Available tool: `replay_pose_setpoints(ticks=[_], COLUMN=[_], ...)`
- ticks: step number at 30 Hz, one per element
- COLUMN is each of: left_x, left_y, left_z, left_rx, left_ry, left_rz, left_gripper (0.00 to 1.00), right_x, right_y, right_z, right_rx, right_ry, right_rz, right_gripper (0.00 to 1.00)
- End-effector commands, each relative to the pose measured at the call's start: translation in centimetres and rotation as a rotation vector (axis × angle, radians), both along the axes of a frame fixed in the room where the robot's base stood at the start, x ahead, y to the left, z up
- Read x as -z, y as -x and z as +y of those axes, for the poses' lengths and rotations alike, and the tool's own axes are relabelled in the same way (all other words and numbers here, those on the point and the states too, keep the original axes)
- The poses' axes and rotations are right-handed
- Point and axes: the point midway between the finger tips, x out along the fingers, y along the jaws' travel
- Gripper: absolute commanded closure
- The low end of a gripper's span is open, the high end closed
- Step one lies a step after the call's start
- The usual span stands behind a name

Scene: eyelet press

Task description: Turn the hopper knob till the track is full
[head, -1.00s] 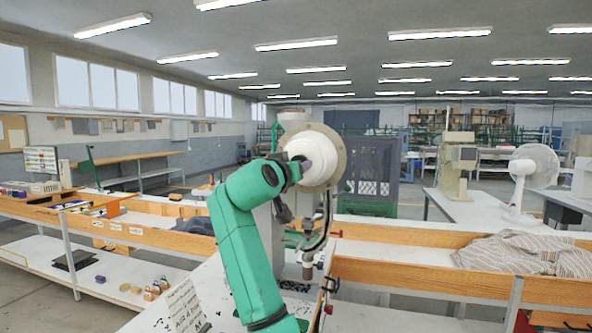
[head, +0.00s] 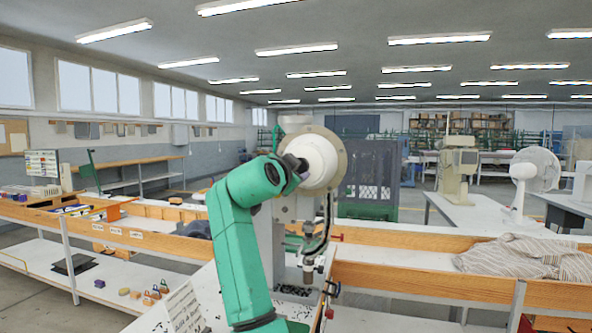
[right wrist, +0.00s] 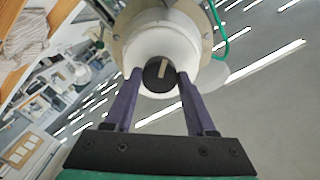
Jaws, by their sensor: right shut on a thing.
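The eyelet press stands in the middle of the head view, with a white round hopper (head: 318,153) on a beige disc (head: 341,163). The dark hopper knob (right wrist: 160,75) has a pale mark on its face and sits at the hopper's centre in the right wrist view. My right gripper (head: 298,167) is shut on the knob; its two purple fingers (right wrist: 159,80) lie on either side of it. A dark curved track (head: 326,228) runs down from the hopper to the press head. How full it is cannot be told. My left gripper is out of view.
Wooden-edged benches (head: 420,284) run to both sides of the press. A striped cloth (head: 520,256) lies on the right bench. A white fan (head: 535,170) stands behind. Small dark bits lie around the press base, near a printed card (head: 184,308).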

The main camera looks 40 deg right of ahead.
Motion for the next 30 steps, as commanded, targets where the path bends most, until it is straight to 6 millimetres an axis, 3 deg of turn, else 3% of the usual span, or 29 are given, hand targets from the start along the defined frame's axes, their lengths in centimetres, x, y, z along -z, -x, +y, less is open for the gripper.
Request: replay_pose_setpoints(ticks=[22,23,24,30], left_x=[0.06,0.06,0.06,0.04], left_y=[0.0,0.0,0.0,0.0], left_z=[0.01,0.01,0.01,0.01], left_rx=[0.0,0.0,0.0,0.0], left_ry=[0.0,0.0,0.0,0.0], left_rz=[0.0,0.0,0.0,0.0], left_gripper=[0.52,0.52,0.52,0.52], right_x=[0.38,0.38,0.35,0.16], right_y=[-0.08,-0.09,-0.09,-0.03], right_z=[-0.04,-0.04,-0.04,-0.02], right_rx=[0.002,0.001,0.001,0.001], right_ry=[-0.064,-0.064,-0.064,-0.06], right_rz=[-0.074,-0.074,-0.074,-0.078], right_gripper=[1.0,0.33,0.17,0.14])
